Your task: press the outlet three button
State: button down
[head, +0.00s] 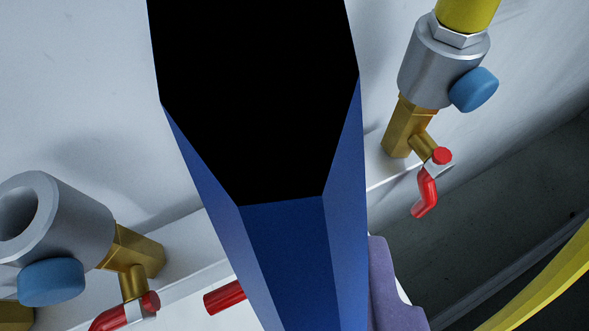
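Two outlets with blue buttons show. The left outlet (75,222) is a grey coupling with an open, empty end on a brass fitting, and its blue button (51,281) faces me. The right outlet (432,68) has a similar coupling, with a blue button (473,90) on its right side. No numbers are visible, so I cannot tell which is outlet three. A large dark blue block with a black end (295,255) fills the middle, very close; it may be part of my gripper. No fingertips can be made out. Nothing is seen touching either button.
A yellow hose (467,14) enters the right coupling; another yellow hose (545,282) crosses the lower right. Red valve handles (426,190) stick out below both outlets. A red part (224,297) and a purple part (391,290) show beside the block. The pale wall (75,90) is bare upper left.

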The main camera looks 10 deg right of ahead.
jog(key=shift+w, duration=0.1)
dwell(0.5)
jog(key=shift+w+a, duration=0.1)
jog(key=shift+w, duration=0.2)
jog(key=shift+w+a, duration=0.1)
jog(key=shift+w, duration=0.35)
dwell(0.7)
jog(key=shift+s, duration=0.85)
jog(key=s+b, duration=0.1)
jog(key=s, duration=0.1)
jog(key=s+d, duration=0.1)
jog(key=s, duration=0.2)
jog(key=shift+d+b, duration=0.15)
jog(key=shift+b, duration=0.25)
